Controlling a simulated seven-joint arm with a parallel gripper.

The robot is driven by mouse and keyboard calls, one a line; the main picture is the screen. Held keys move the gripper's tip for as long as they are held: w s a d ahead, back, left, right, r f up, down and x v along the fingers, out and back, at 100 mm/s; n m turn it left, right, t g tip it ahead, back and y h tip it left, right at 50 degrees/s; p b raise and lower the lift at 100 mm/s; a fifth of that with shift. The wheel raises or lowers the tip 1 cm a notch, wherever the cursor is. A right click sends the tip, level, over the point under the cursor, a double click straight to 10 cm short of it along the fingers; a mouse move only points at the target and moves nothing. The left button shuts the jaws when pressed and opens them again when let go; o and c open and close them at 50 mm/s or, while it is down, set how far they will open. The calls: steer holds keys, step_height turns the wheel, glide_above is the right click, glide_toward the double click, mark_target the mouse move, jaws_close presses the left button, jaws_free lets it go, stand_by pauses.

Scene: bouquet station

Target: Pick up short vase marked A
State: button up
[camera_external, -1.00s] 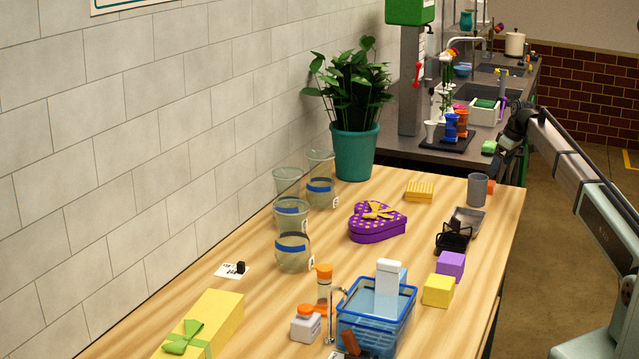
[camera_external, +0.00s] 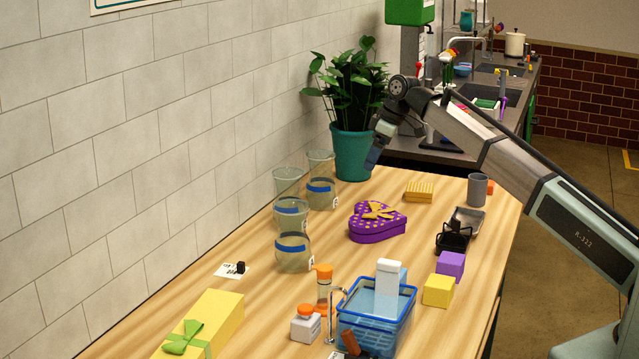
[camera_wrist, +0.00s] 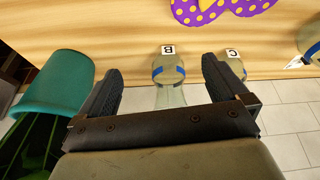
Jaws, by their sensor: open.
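Three clear glass vases with blue bands and small white labels stand along the wall. The far vase (camera_external: 320,188) by the plant carries a B, as the wrist view shows (camera_wrist: 168,72). The middle vase (camera_external: 291,212) carries a C in the wrist view (camera_wrist: 237,68). The nearest vase (camera_external: 293,250) shows at the right edge of the wrist view (camera_wrist: 311,42); its letter is not readable, and I read no A anywhere. My gripper (camera_external: 373,160) is open and empty, tilted down in front of the plant pot. In the wrist view, vase B appears between my fingers (camera_wrist: 162,74).
A teal pot (camera_external: 353,152) with a leafy plant stands beside vase B. A purple heart box (camera_external: 376,227) lies right of the vases. A blue basket (camera_external: 376,328), orange-capped bottle (camera_external: 324,290) and yellow gift box (camera_external: 205,325) are nearer the camera. The wall is close behind the vases.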

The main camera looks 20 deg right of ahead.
steer(key=s+a+r+n, duration=0.1)
steer(key=s+a+r, duration=0.1)
steer(key=s+a, duration=0.45)
steer(key=s+a+r+n, duration=0.15)
steer(key=s+a, duration=0.25)
steer(key=a, duration=0.5)
steer(key=n+g+y, duration=0.1)
glide_toward(289, 220)
steer(key=w+d+r, duration=0.1)
steer(key=w+d, duration=0.2)
steer(key=x, duration=1.3)
steer(key=shift+a, duration=0.45)
steer(key=shift+c, duration=0.4)
jaws_close()
